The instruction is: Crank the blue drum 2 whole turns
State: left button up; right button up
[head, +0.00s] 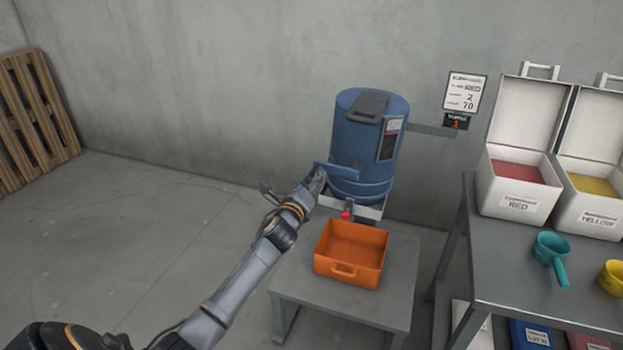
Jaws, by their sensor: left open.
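The blue drum (350,143) stands upright on a stand behind a low grey table, with a dark lid piece on top. A flat blue bar (338,171) sticks out at its lower front left; I cannot tell for sure whether it is the crank arm. A small red part (346,215) shows below the drum. My left gripper (319,178) is open at the bar's left end, overlapping it in the picture; contact is unclear. A sign with a small counter (456,122) beside the drum shows a red 1. My right gripper is out of view.
An orange tray (344,278) sits on the grey low table (398,290) under the drum. At right, a bench holds an open RED box (517,203), a YELLOW box (598,219), a teal scoop (551,250) and a yellow scoop (614,277). The floor at left is clear.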

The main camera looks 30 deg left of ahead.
pick_arm(q)
jog(key=shift+w+a, duration=0.1)
jog(key=shift+w, duration=0.35)
grip_shut()
jog(key=shift+r, duration=0.1)
